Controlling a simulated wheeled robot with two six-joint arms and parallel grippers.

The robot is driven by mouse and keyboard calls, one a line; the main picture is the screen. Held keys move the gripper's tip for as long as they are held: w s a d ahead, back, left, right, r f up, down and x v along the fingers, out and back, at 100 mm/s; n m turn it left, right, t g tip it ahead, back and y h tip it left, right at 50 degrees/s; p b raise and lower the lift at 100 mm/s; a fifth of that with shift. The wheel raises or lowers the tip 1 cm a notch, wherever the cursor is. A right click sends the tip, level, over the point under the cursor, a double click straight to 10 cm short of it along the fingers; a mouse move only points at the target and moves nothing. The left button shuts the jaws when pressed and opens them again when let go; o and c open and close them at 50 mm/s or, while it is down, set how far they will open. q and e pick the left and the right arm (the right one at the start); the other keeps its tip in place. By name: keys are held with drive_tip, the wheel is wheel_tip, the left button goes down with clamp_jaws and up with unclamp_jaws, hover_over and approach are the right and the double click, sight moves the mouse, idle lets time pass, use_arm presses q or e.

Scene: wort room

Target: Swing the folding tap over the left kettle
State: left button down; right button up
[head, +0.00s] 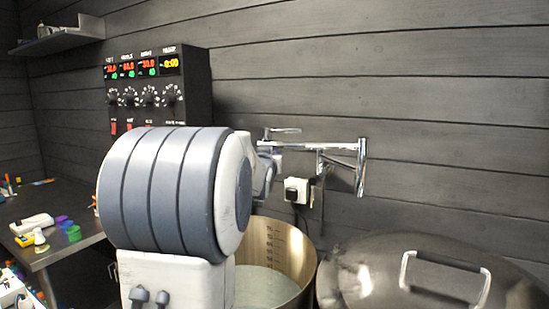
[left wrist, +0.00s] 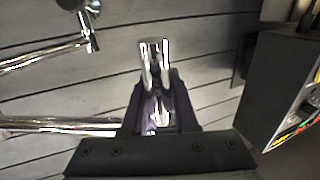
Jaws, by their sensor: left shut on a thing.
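The chrome folding tap (head: 318,147) sticks out from the wall in the head view. Its arm runs sideways to a vertical tube at its right end, near the gap between the two kettles. In the left wrist view chrome tubes of it (left wrist: 60,125) run in from the left. My left gripper (left wrist: 156,85) is shut on the tap; the exact grip point is hard to make out. In the head view my own arm mostly hides that gripper. The left kettle (head: 300,250) is open, with pale liquid inside, partly hidden behind my arm. My right gripper is not in view.
The right kettle has a domed metal lid (head: 385,265) with a handle (head: 445,262). A control box (head: 195,90) with dials hangs on the dark plank wall. A small white wall box (head: 297,190) sits below the tap. A bench (head: 70,222) with small items stands at the left.

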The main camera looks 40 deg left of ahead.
use_arm(q)
drive_tip(key=shift+s+a, duration=0.1)
drive_tip(key=c, duration=0.7)
unclamp_jaws()
drive_tip(key=b+v, duration=0.3)
drive_tip(key=v, duration=0.7)
drive_tip(key=shift+s+d, duration=0.15)
drive_tip(key=shift+d, duration=0.1)
